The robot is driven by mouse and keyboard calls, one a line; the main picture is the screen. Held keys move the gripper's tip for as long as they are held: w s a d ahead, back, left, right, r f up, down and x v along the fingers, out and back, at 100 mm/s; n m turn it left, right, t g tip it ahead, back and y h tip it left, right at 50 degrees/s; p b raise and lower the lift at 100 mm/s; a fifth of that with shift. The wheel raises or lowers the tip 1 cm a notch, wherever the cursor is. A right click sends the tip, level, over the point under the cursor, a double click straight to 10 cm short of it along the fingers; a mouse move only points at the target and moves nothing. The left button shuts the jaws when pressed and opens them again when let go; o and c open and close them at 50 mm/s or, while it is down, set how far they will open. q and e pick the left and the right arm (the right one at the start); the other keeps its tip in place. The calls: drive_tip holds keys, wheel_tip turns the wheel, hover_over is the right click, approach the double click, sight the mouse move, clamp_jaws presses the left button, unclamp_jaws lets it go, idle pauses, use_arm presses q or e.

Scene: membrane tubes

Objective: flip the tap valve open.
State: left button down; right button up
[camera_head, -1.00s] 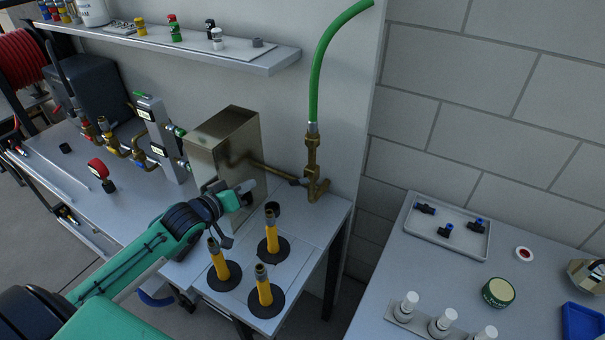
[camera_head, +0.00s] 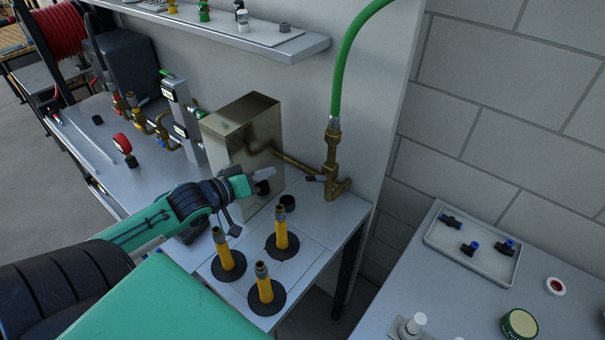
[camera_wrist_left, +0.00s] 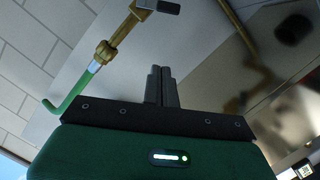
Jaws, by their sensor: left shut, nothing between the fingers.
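The brass tap (camera_head: 330,165) stands beside the wall with a green hose on top and a small dark lever (camera_head: 316,178) on its left side. A brass pipe (camera_head: 291,160) joins it to a metal box (camera_head: 245,130). My left gripper (camera_head: 268,178) is shut and empty in front of the box, to the left of the lever and apart from it. In the left wrist view the closed fingers (camera_wrist_left: 160,86) point up, with the brass hose fitting (camera_wrist_left: 106,50) at upper left and the dark lever (camera_wrist_left: 168,6) at the top edge. My right gripper is out of view.
Yellow tubes on black discs (camera_head: 227,258) stand on the bench just below my left gripper. A shelf (camera_head: 290,50) runs above. A second table with a tray (camera_head: 473,262) stands at right.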

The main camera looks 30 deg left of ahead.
sight(316, 178)
use_arm(q)
drive_tip(key=w+d+f+p, duration=0.4)
drive_tip(key=w+f+p, duration=0.1)
drive_tip(key=w, duration=0.4)
drive_tip(key=shift+w+d+f, duration=0.2)
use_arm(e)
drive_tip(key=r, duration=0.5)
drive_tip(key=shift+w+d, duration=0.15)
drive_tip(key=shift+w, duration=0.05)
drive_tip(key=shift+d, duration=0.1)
